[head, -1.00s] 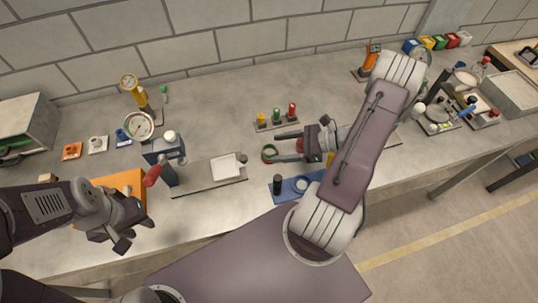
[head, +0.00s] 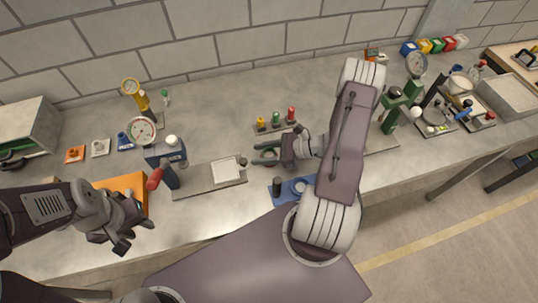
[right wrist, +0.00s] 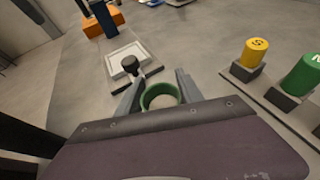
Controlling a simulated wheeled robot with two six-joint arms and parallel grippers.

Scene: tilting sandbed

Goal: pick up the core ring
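The core ring, a short green ring (right wrist: 161,96), stands on the bench between the two fingers of my right gripper (right wrist: 158,92) in the right wrist view. Small gaps seem to show between ring and fingers, so the gripper looks open around it. In the head view my right gripper (head: 266,155) reaches in from the right at bench height, and its fingers partly hide the ring. My left gripper (head: 135,236) is open and empty, near the front edge at the left, beside an orange block (head: 128,188).
Yellow, green and red knobs (head: 276,119) stand in a row behind the ring. A plate with a white square tray (head: 225,170) lies to its left. A blue holder (head: 294,189) with a black post lies in front. A green-and-white device (head: 398,105) stands right.

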